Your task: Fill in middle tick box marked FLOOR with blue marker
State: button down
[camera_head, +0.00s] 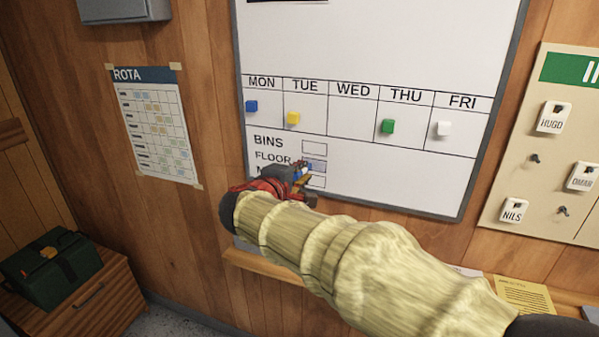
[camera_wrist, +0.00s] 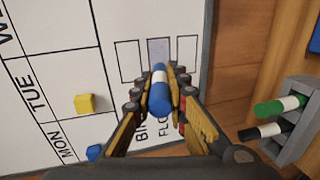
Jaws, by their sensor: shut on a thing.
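The whiteboard (camera_head: 415,160) has three tick boxes in a column at its lower left. The middle box, marked FLOOR (camera_head: 317,166), has a pale blue-lavender tint, while the BINS box (camera_head: 314,148) above it is white. The tinted box also shows in the wrist view (camera_wrist: 157,45). My gripper (camera_head: 299,180) is shut on the blue marker (camera_wrist: 160,98), which has a white band. The marker points at the board over the middle box. Its tip is hidden, so I cannot tell whether it touches. My gripper covers most of the lowest label.
A grey holder (camera_wrist: 298,118) with a green marker (camera_wrist: 279,107) and a black marker (camera_wrist: 262,131) is at the right of the wrist view. Coloured magnets, such as the yellow one (camera_head: 293,118), sit on the board. A wooden ledge (camera_head: 262,268) runs below.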

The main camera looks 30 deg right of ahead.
jog(key=shift+s+d, duration=0.1)
jog(key=shift+s+d, duration=0.2)
jog(key=shift+d, duration=0.05)
jog(key=shift+s+d, duration=0.1)
jog(key=shift+s, duration=0.05)
jog(key=shift+s+d, duration=0.25)
dwell(0.4)
jog(key=shift+s+d, duration=0.25)
jog(key=shift+s, duration=0.2)
jog(key=shift+w, duration=0.15)
dwell(1.1)
jog(key=shift+w+a, duration=0.25)
jog(key=shift+a, duration=0.1)
